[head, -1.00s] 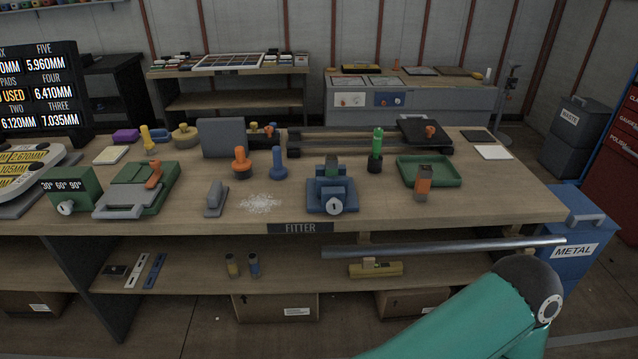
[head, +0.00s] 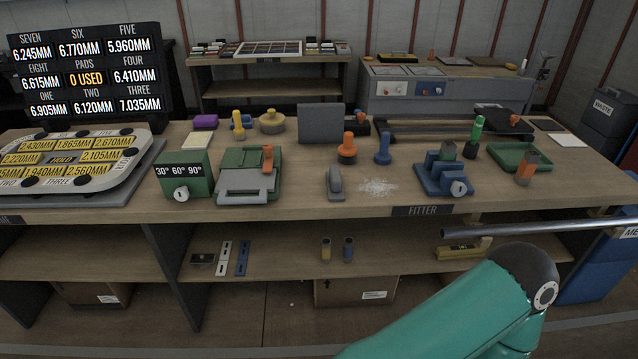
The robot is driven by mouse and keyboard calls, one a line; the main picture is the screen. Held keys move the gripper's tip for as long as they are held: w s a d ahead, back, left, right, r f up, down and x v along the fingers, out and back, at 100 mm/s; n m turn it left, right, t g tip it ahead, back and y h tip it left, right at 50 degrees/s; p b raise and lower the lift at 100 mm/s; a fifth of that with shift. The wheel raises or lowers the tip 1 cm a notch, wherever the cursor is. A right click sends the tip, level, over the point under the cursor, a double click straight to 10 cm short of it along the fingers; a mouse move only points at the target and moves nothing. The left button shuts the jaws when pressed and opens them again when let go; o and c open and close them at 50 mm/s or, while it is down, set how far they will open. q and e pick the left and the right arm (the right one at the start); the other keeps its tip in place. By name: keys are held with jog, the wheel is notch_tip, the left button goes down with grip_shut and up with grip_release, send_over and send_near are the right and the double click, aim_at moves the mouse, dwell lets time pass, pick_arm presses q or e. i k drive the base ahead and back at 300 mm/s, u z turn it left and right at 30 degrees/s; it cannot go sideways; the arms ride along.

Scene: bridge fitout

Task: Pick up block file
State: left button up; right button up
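A small grey block with a raised grip (head: 335,184) lies on the fitter bench, left of a pale patch of filings (head: 377,187). It looks like the block file, but no label shows on it. Nothing touches it. A green arm link of mine (head: 445,310) crosses the lower right, in front of the bench. Neither of my grippers shows in the head view.
The bench (head: 300,202) also holds a green angle box (head: 184,175), a green clamp device (head: 250,178), a blue vise (head: 444,176) and a green tray (head: 519,157). A metal bar (head: 540,229) runs along the bench's front right.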

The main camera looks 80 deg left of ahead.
aim_at(335, 189)
jog(key=u, duration=0.2)
jog(key=k, duration=0.25)
jog(key=z, duration=1.4)
jog(key=i, duration=0.1)
jog(key=u, duration=3.35)
jog(key=i, duration=1)
jog(key=z, duration=0.25)
